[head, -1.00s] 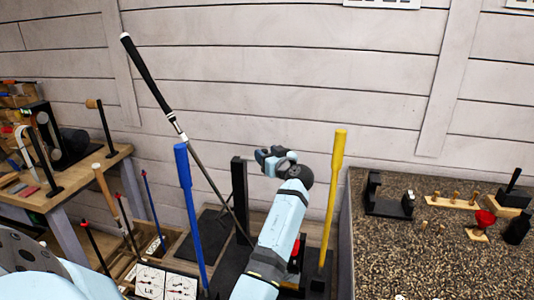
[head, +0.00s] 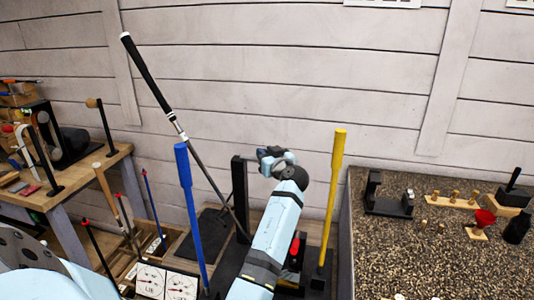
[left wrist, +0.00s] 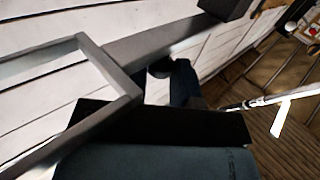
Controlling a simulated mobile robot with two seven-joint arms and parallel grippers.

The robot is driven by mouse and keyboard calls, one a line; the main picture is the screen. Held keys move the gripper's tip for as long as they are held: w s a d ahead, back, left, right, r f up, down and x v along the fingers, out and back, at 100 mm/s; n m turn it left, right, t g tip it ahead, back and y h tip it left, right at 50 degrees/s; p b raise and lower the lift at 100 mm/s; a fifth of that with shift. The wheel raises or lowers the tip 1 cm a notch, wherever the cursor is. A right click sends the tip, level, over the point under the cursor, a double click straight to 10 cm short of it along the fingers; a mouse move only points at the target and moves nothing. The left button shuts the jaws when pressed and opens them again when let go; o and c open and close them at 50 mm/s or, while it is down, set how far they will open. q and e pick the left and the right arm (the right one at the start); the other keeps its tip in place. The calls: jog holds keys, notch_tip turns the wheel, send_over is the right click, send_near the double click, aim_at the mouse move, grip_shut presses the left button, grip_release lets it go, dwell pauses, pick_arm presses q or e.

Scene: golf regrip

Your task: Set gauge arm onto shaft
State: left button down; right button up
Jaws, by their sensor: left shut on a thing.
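The golf club shaft (head: 205,172) leans up and left, with a black grip (head: 147,72) at its top. It also shows as a thin bright rod in the left wrist view (left wrist: 262,101). The gauge arm appears to be the dark upright (head: 240,195) beside the lower shaft, with a short piece at its top reaching toward my gripper. My left gripper (head: 267,157) is right of the shaft, at the top of this upright, and is shut. The fingertips and their contact are small and partly hidden. My right gripper is not in view.
A blue-handled bar (head: 187,185) stands left of my arm and a yellow-handled bar (head: 335,190) right of it. Two white dials (head: 165,282) sit low in front. A speckled counter (head: 385,255) is at right, a wooden bench (head: 90,175) at left.

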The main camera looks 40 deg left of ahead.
pick_arm(q)
jog(key=s+m+t+h+p, duration=0.7)
jog(key=m+t+h+p, duration=0.1)
jog(key=p, duration=0.3)
jog(key=shift+a+t+h, duration=0.15)
jog(key=shift+t+h, duration=0.15)
jog(key=shift+t, duration=0.5)
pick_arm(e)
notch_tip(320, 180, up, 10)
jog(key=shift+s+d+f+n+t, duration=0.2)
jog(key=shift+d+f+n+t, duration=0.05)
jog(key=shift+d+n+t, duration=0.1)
pick_arm(q)
jog(key=c, duration=0.9)
grip_release()
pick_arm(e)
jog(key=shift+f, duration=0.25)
pick_arm(q)
jog(key=shift+s, duration=0.1)
jog(key=b+v, duration=0.1)
jog(key=v, duration=1.2)
jog(key=shift+s+d, duration=0.25)
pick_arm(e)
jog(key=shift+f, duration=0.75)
